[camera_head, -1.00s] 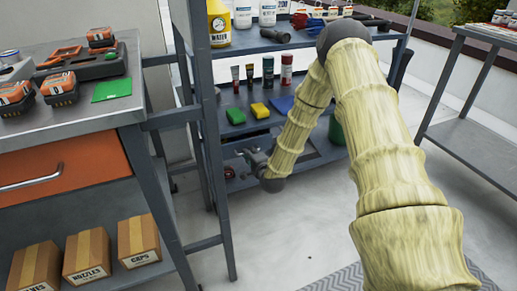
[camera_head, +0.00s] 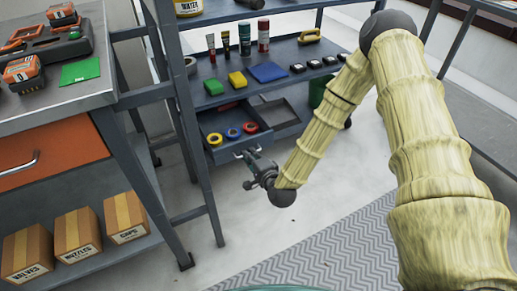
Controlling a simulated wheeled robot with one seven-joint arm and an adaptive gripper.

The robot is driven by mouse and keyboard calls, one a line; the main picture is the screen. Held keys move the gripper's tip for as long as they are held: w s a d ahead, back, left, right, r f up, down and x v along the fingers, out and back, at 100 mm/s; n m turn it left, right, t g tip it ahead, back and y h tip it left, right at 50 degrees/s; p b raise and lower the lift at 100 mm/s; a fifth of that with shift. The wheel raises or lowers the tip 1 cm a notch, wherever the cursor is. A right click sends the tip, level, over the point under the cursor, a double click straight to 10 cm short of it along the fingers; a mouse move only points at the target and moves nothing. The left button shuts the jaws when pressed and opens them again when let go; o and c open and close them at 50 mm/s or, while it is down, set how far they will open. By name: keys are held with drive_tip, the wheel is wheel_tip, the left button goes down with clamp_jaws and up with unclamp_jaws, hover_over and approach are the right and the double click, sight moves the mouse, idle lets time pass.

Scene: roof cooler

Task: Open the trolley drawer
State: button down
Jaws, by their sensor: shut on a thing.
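The trolley drawer (camera_head: 214,153) stands pulled out from below the trolley's middle shelf. Its left part holds yellow, blue and red tape rolls, and a grey compartment shows at the right. My gripper (camera_head: 246,155) is at the drawer's front, shut on the drawer handle (camera_head: 239,153). The fingers are small here and partly cover the handle. My arm reaches to it from the right. The grey trolley (camera_head: 297,52) stands behind the drawer.
The trolley shelf carries tubes, sponges, a blue cloth (camera_head: 268,72) and several small black items. A workbench (camera_head: 60,104) with an orange drawer (camera_head: 48,158) and cardboard boxes (camera_head: 76,234) stands at the left. The floor before the trolley is clear, with a zigzag mat (camera_head: 320,250).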

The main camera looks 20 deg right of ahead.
drive_tip(key=shift+s, duration=0.25)
drive_tip(key=c, duration=1.6)
unclamp_jaws()
drive_tip(key=shift+o, duration=0.2)
drive_tip(key=v, duration=1.2)
drive_tip(key=shift+f, duration=0.1)
